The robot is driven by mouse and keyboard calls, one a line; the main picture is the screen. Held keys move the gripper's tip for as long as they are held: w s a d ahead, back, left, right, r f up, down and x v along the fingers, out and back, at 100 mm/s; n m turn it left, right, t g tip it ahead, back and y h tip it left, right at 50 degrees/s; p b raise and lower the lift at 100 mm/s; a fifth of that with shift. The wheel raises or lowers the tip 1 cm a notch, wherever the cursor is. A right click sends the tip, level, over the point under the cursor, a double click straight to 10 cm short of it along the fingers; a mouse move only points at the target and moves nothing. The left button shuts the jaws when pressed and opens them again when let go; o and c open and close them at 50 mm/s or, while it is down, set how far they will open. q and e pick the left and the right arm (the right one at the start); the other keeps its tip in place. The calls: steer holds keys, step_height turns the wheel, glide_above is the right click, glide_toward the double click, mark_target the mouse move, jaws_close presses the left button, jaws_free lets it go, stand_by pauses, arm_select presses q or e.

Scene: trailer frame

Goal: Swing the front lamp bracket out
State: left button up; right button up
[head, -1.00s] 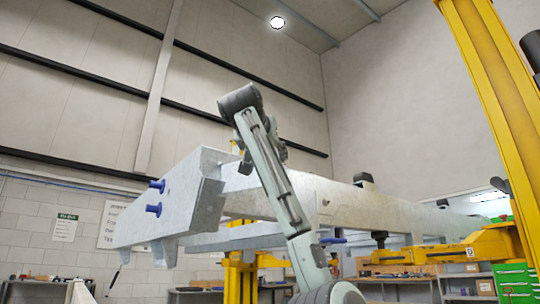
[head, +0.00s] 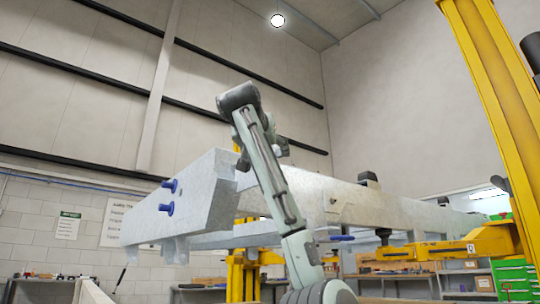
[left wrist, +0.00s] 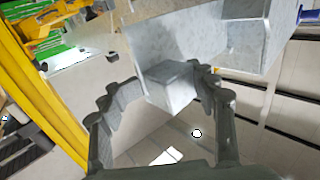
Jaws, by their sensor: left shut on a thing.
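The galvanised trailer frame (head: 345,200) runs from the left front to the right in the head view. Its boxy front end (head: 205,200) carries two blue pins. My left arm rises in front of the frame, and its gripper is hidden behind the arm in that view. In the left wrist view my left gripper (left wrist: 172,88) is shut on a small galvanised block, which looks like the front lamp bracket (left wrist: 172,80). One finger is on each side of it, beside a larger galvanised plate (left wrist: 185,32). My right gripper is not in view.
A green tool cabinet (head: 515,278) is at the right edge. Workbenches line the back wall. The space above the frame is open.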

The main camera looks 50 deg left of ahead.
arm_select(q)
steer(key=shift+s+a, duration=0.45)
steer(key=shift+s, duration=0.15)
steer(key=o, duration=1.1)
steer(key=shift+s+n, duration=0.2)
steer(key=shift+n, duration=0.1)
steer(key=shift+s+r, duration=0.15)
steer(key=shift+s, duration=0.1)
steer(key=v, duration=1.2)
steer(key=shift+w+d, duration=0.25)
steer(key=shift+d, duration=0.1)
steer(key=shift+w, duration=0.15)
